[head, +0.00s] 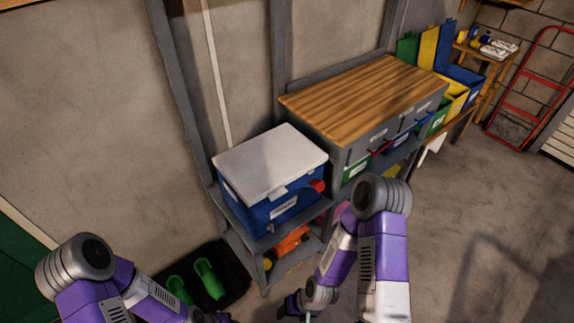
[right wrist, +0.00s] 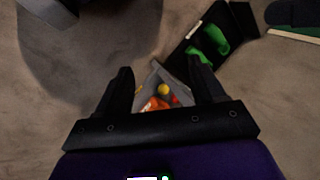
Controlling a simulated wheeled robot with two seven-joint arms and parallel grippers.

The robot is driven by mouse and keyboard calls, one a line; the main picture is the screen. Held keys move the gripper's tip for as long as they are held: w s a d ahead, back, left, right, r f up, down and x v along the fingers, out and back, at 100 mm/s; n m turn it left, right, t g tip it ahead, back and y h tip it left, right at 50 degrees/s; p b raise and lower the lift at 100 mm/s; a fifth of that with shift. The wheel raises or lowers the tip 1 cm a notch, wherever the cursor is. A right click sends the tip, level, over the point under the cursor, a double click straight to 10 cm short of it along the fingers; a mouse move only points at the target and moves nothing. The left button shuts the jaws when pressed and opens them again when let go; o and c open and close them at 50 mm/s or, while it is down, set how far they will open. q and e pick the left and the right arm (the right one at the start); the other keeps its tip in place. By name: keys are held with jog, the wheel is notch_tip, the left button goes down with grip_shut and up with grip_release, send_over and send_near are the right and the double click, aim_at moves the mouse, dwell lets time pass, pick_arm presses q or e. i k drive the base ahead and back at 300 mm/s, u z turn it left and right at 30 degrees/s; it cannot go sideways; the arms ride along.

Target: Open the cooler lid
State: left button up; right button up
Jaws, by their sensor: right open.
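The cooler has a blue body (head: 282,208) and a white lid (head: 268,160), with a red part at its right front corner. It stands on a grey shelf in the head view, and its lid lies shut on top. My right gripper (head: 292,306) is low in the head view, below and in front of the cooler, apart from it. In the right wrist view my right gripper (right wrist: 160,66) is open and empty, with the fingers spread. Only the wrist end of my left arm shows at the bottom edge; its fingers are hidden.
A wood-topped cabinet (head: 370,92) with coloured bins stands right of the cooler. Orange and yellow things (head: 290,240) lie on the shelf below. A black tray (head: 235,275) with green items is on the floor at left.

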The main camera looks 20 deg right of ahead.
aim_at(257, 169)
jog(key=k, duration=1.3)
jog(key=u, duration=0.6)
jog(key=i, duration=1.7)
jog(key=z, duration=0.6)
